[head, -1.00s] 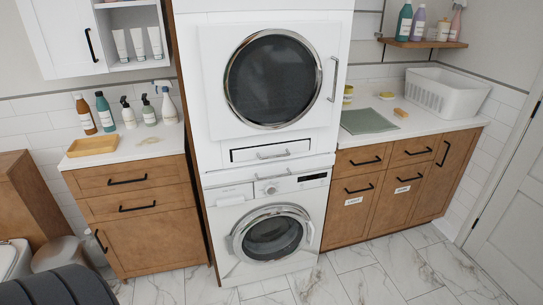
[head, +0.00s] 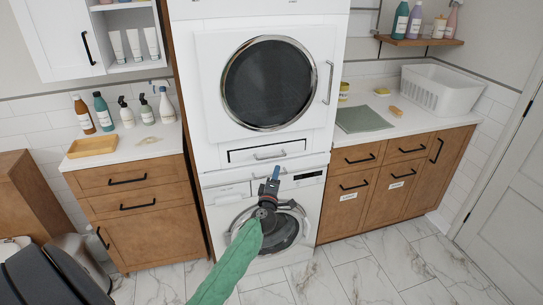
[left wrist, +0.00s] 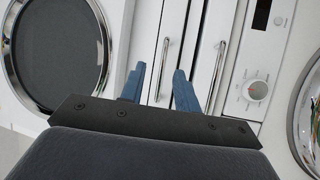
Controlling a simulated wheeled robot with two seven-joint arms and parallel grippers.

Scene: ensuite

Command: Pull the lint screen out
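The lint screen front (head: 241,156) is a narrow white panel with a bar handle (head: 269,156), set below the dryer's round door and above the washer. It looks closed. In the left wrist view the picture is turned, and the panel's handle (left wrist: 161,68) stands ahead, between the lines of my blue fingers. My left gripper (left wrist: 158,84) is open and empty. In the head view my left gripper (head: 274,174) is in front of the washer's top, just below the panel, with its fingers pointing up and forward. It does not visibly touch the handle. My right gripper is out of view.
The dryer door (head: 281,83) is above and the washer door (head: 285,231) below, both shut. A second bar handle (left wrist: 217,76) lies beside the panel, near the washer dial (left wrist: 256,90). Counters with bottles and a basket (head: 445,91) flank the machines.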

